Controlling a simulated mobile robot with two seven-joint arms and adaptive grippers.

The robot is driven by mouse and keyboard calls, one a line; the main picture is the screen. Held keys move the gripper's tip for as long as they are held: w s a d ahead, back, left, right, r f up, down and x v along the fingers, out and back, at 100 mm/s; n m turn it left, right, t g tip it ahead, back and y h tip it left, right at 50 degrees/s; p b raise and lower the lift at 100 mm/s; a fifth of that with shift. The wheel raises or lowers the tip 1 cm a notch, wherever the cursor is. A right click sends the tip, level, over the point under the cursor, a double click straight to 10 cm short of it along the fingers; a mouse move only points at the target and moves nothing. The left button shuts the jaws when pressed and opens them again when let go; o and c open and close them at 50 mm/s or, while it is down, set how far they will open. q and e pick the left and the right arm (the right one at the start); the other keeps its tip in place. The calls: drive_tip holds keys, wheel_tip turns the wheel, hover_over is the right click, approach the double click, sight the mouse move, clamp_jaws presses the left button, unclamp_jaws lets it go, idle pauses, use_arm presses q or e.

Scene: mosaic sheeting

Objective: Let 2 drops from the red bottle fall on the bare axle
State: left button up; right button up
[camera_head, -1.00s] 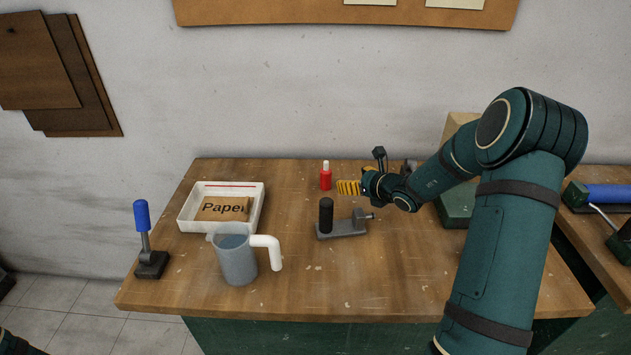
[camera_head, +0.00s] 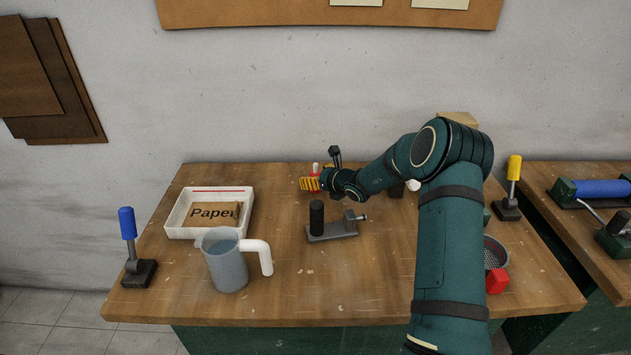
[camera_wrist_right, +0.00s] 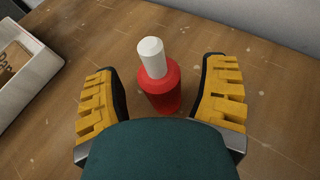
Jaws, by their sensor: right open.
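The red bottle (camera_head: 316,167) with a white cap stands upright at the back of the table, partly hidden by my right gripper (camera_head: 310,183). In the right wrist view the bottle (camera_wrist_right: 162,92) stands between the two open yellow fingers (camera_wrist_right: 162,98), with gaps on both sides. A grey bracket (camera_head: 335,234) in the middle of the table carries an upright black roller (camera_head: 317,218). A small bare metal pin (camera_head: 362,217), which looks like the bare axle, sticks out at its right end. My left gripper is out of view.
A white tray (camera_head: 176,217) with a paper packet stands left, behind a grey jug (camera_head: 228,270) with a white handle. A blue-handled lever (camera_head: 129,225) is at the left edge, a yellow-handled one (camera_head: 513,168) at right. A red block (camera_head: 497,281) lies right of my arm.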

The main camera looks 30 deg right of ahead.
drive_tip(key=shift+x, duration=1)
clamp_jaws()
